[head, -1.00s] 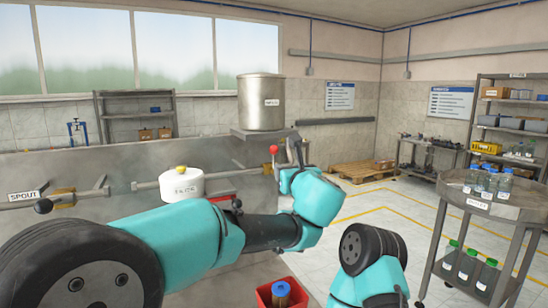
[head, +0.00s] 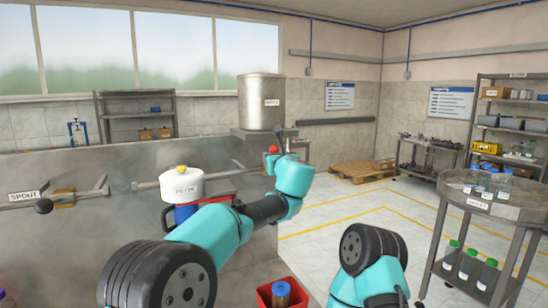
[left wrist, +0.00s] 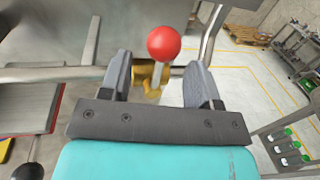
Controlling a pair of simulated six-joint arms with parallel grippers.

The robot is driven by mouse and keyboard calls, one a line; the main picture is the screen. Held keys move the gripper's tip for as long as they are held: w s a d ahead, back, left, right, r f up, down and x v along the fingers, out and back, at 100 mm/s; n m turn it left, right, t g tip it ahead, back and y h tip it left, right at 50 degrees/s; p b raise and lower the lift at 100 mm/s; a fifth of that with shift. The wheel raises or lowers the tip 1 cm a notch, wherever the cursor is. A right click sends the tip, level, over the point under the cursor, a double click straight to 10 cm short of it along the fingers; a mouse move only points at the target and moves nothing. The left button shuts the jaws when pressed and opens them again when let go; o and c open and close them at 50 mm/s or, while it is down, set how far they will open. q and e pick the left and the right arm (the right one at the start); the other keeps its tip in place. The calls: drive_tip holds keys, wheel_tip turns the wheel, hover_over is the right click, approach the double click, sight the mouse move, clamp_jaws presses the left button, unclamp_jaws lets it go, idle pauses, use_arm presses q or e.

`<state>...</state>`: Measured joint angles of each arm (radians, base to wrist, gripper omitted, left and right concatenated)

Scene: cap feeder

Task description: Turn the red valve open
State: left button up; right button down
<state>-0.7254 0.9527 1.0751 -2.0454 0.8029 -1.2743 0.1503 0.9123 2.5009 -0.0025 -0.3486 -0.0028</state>
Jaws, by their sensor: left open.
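The red valve shows as a round red knob (left wrist: 164,43) on a pale lever, with a brass body (left wrist: 150,74) on a metal pipe. In the head view the red knob (head: 273,149) is below the steel tank, beside my left gripper (head: 281,138). In the left wrist view my left gripper (left wrist: 160,78) is open, its two dark fingers on either side of the lever and brass body. The knob stands above and between the fingertips. I cannot tell whether a finger touches the lever. My right gripper is out of view.
The steel tank (head: 261,108) stands above the valve. A filter (head: 181,186) with a white lid is left of it. A black-knobbed lever (head: 44,206) is by the spout label. A red bin (head: 270,294) is low in front. A trolley (head: 528,213) with jars stands right.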

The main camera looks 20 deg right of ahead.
use_arm(q)
drive_tip(key=shift+w, duration=1.35)
clamp_jaws()
